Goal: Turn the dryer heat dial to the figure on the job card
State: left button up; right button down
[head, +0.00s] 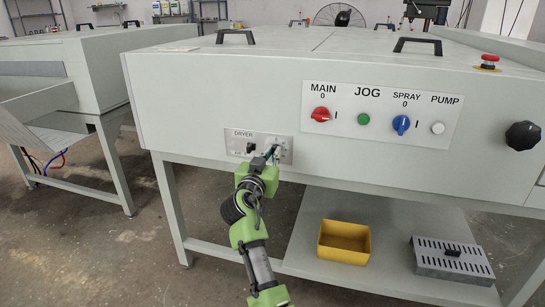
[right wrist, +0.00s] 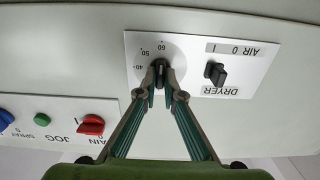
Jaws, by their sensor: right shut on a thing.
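The dryer panel (head: 234,147) is a small pale plate on the front of the machine. Its heat dial (right wrist: 160,64) has a dark knob on a light round scale; the figures 40, 50 and 60 show upside down in the right wrist view. My right gripper (right wrist: 160,83) is shut on the knob; in the head view the gripper (head: 272,150) covers most of it. The fingers hide part of the scale, and I cannot tell which figure the knob points to. No readable job card shows. My left gripper is not in view.
The black air switch (right wrist: 215,73) sits close beside the dial. The upper panel (head: 383,88) carries a red main switch (head: 320,114), a green jog button and a blue spray switch. A yellow bin (head: 344,257) and a grey slotted box (head: 452,268) stand on the lower shelf.

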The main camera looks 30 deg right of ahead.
jog(key=c, duration=2.2)
grip_release()
jog(key=shift+o, duration=0.2)
notch_tip(320, 180, up, 10)
jog(key=shift+f, duration=0.1)
